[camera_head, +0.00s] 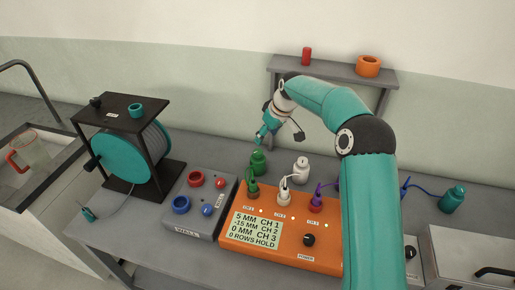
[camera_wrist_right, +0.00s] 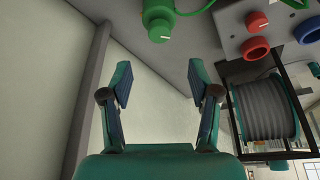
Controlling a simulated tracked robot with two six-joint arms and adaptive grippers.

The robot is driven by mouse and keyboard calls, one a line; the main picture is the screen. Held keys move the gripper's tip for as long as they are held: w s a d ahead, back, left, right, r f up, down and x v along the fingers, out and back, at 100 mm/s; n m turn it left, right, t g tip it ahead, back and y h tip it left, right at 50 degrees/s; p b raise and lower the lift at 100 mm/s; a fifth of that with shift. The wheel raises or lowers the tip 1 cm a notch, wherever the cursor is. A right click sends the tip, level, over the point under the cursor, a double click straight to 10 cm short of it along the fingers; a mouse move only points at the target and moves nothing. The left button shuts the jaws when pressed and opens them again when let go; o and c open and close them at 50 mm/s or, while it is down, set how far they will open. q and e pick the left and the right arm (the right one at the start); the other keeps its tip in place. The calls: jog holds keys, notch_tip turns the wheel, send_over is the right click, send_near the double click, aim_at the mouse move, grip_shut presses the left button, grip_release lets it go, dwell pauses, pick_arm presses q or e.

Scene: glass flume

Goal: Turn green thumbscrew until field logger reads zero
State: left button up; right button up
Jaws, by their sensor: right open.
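The orange field logger (camera_head: 270,248) stands on the bench, its screen reading 5 MM CH 1, -15 MM CH 2, 0 MM CH 3 and 0 ROWS HOLD. A green bottle-shaped sensor (camera_head: 258,163) stands behind it, near the green plug (camera_head: 252,188) at CH 1. In the right wrist view, a green round knob with a white mark, seemingly the green thumbscrew (camera_wrist_right: 160,31), shows at the top, beyond the fingers. My right gripper (camera_head: 277,135) is open and empty above and behind the green sensor; its spread fingers show in the wrist view (camera_wrist_right: 160,82). My left gripper is not in view.
A white sensor (camera_head: 301,170) stands right of the green one, and a teal one (camera_head: 452,199) farther right. A grey box (camera_head: 199,205) with red and blue knobs and a cable reel (camera_head: 130,155) stand left. A shelf (camera_head: 335,70) is behind. My right arm hides part of the bench.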

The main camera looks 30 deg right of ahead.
aim_at(259, 151)
jog(key=p+x, duration=0.2)
jog(key=x, duration=0.8)
jog(key=shift+s+d+f, duration=0.1)
jog(key=shift+f, duration=0.05)
jog(key=c, duration=1.2)
jog(key=shift+o, duration=0.2)
jog(key=shift+f+m+b, duration=0.25)
jog(key=shift+m+b, duration=0.25)
jog(key=shift+b, duration=0.35)
jog(key=shift+r+m+h+b, duration=0.25)
jog(key=shift+m+h+b, duration=0.15)
jog(key=shift+m+b, duration=0.15)
jog(key=o, duration=1.2)
jog(key=shift+c, duration=0.2)
